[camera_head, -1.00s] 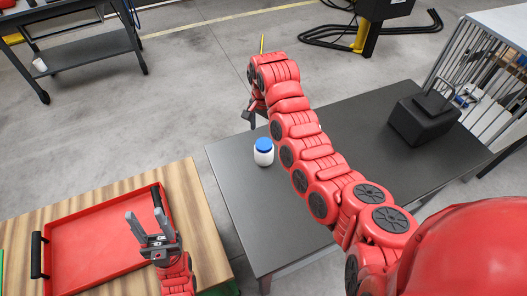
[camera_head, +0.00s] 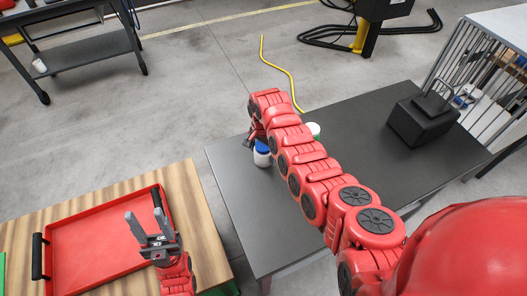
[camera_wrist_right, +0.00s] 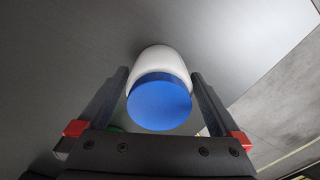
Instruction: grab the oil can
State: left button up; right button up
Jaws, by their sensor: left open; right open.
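A white can with a blue lid (camera_head: 262,156), the likely oil can, stands upright near the left edge of the dark table (camera_head: 240,210). My right gripper (camera_head: 256,140) is beside the can's top, partly hidden by my own arm. In the right wrist view, the can's blue lid (camera_wrist_right: 159,101) and white body lie between the fingers of my open right gripper (camera_wrist_right: 160,80). I cannot tell whether either finger touches it. My left gripper (camera_head: 145,216) is open and empty over the red tray (camera_head: 85,245).
A second white container with some green (camera_head: 313,130) stands behind my right arm, mostly hidden. A black box with a handle (camera_head: 423,119) sits at the table's right. The red tray lies on a wooden table (camera_head: 197,205). A yellow hose (camera_head: 287,70) lies on the floor.

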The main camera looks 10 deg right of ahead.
jog(key=shift+f, duration=1)
jog(key=c, duration=1.5)
